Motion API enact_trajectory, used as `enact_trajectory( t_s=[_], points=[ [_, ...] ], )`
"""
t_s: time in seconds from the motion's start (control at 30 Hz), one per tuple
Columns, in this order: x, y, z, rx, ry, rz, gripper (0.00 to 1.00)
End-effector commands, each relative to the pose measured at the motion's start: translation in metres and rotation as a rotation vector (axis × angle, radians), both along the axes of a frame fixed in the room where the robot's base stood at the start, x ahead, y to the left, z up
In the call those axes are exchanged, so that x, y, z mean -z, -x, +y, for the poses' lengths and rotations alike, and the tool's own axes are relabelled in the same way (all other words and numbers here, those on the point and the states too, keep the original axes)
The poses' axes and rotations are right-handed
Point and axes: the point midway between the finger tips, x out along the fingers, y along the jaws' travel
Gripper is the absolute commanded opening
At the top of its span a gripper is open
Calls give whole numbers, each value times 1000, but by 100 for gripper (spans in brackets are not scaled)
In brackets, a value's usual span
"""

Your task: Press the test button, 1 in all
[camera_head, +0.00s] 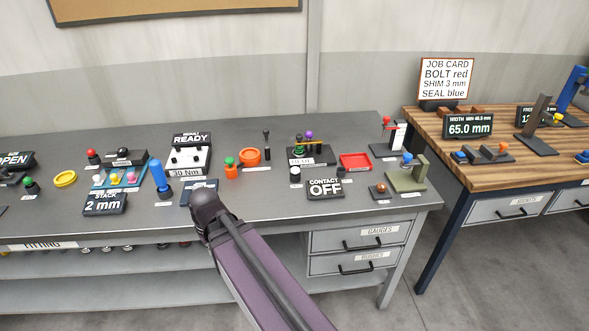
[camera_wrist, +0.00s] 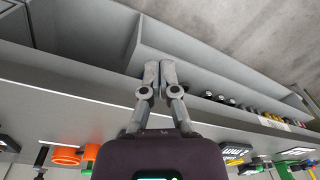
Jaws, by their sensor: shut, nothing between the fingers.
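A small red-brown button on a dark base (camera_head: 380,191) sits near the right front of the grey bench; its label is too small to read, so I cannot be sure it is the test button. A display reading "CONTACT OFF" (camera_head: 324,188) stands to its left. My gripper (camera_wrist: 160,72) is shut and empty in the wrist view, its fingertips together in front of the bench's lower shelf. In the head view only my arm shows, left of the display; the fingers cannot be made out. The gripper is apart from the button.
The grey bench (camera_head: 300,217) holds a blue-handled post (camera_head: 158,176), an orange ring (camera_head: 249,155), a red tray (camera_head: 355,161) and an olive-green stand (camera_head: 407,180). A wooden bench (camera_head: 470,173) stands to the right. Drawers (camera_head: 359,248) lie below the bench top.

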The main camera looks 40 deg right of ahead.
Motion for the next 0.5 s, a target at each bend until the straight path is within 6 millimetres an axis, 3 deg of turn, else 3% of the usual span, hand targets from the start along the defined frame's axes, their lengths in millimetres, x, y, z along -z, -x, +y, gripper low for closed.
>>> enact_trajectory(
  t_s=[0.27, 0.5],
  points=[
    [-19, -54, -60, 118, -98, -114, 0],
    [-40, -97, -132, 238, -181, -246, 0]
  ],
)
